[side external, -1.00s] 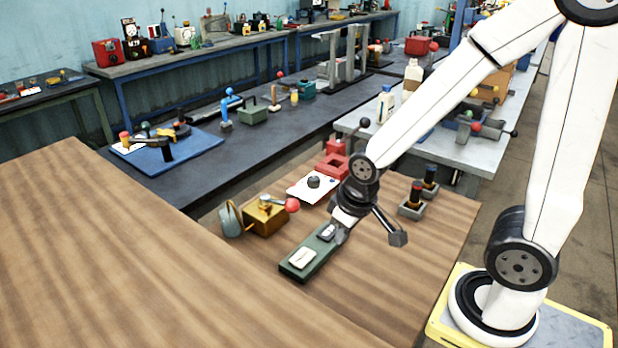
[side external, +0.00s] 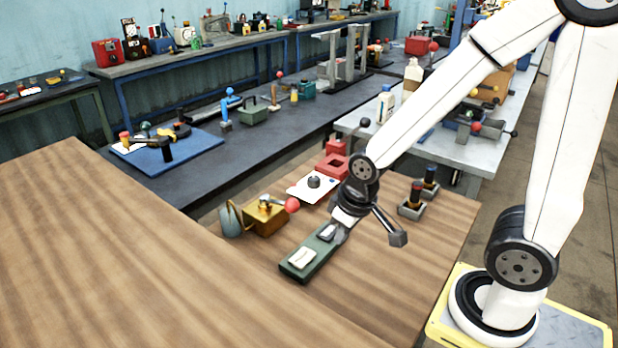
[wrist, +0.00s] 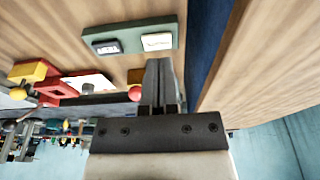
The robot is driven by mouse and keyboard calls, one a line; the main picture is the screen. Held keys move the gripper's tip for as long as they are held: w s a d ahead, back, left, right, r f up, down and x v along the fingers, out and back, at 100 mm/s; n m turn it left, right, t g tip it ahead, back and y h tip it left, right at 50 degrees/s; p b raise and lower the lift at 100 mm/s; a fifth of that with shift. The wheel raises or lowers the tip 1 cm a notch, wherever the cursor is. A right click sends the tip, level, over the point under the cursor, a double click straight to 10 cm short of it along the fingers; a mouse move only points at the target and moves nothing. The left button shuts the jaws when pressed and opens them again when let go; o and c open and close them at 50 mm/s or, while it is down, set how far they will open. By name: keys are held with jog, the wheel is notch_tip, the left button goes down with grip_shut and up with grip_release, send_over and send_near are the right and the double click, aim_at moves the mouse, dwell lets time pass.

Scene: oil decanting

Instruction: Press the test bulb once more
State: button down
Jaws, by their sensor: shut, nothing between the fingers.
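A green panel (side external: 290,273) lies on the wooden table. It also shows in the wrist view (wrist: 130,29), where it carries a dark block marked TEST (wrist: 106,47) at the left and a pale, bright block (wrist: 157,41) at the right. In the side view the pale block (side external: 302,258) is at the near end, and the darker block (side external: 327,232) is at the far end beside my gripper (side external: 338,237). My gripper's fingers (wrist: 159,62) are together and empty, close to the panel. I cannot tell whether they touch it. No separate bulb can be made out.
A brass box (side external: 265,217) with a red-knobbed lever (side external: 292,205) stands left of the panel. Behind are a white plate with a black knob (side external: 313,182) and a red box (side external: 333,167). The front left tabletop (side external: 150,270) is clear.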

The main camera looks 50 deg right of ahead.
dwell(0.5)
jog(key=n+t+y, duration=0.2)
jog(key=n+t, duration=0.4)
jog(key=n, duration=0.5)
send_over(332, 231)
jog(key=shift+f, duration=1.05)
jog(key=shift+f, duration=0.2)
jog(key=shift+f, duration=4.2)
